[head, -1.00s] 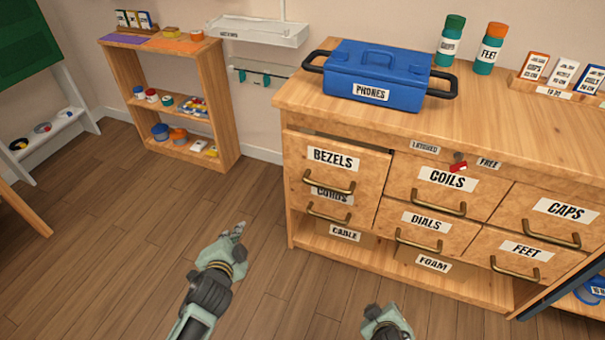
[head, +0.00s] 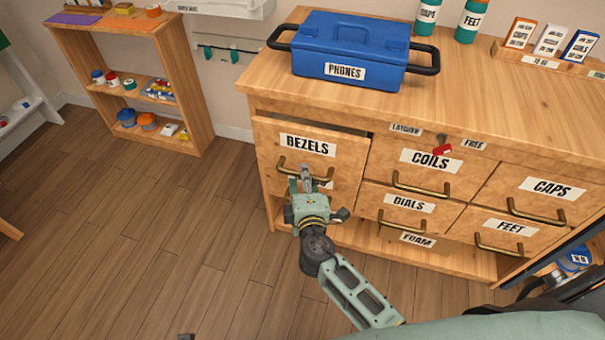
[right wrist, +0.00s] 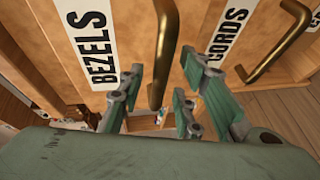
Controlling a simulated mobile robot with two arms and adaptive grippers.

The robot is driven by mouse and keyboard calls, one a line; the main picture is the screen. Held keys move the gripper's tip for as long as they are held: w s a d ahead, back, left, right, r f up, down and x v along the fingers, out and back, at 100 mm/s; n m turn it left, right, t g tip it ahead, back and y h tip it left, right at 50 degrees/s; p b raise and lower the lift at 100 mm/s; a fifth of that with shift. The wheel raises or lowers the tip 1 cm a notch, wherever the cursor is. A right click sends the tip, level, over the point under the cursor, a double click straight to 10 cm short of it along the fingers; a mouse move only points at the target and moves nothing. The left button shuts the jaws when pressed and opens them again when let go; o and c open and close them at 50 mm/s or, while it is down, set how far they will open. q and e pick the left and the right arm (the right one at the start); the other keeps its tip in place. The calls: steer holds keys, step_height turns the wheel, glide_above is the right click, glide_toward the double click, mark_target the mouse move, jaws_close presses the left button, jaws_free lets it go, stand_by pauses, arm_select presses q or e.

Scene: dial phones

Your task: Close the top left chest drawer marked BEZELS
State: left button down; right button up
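The BEZELS drawer (head: 268,150) is at the top left of the wooden chest and stands out a little, with a dark gap along its top edge. Its white label and brass handle (head: 288,168) face me. My right gripper (head: 306,182) is at this handle. In the right wrist view its fingers (right wrist: 160,92) are spread apart on either side of the BEZELS handle (right wrist: 168,45); I cannot tell if they touch it. The CORDS label and handle (right wrist: 275,45) show beside it. A small dark piece at the head view's bottom edge may be my left gripper's tip.
A blue PHONES case (head: 350,52) sits on the chest top. A small wooden shelf (head: 187,95) stands at the left. The floor between is clear.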

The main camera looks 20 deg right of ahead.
steer(key=shift+x, duration=0.9)
steer(key=shift+c, duration=0.6)
jaws_close()
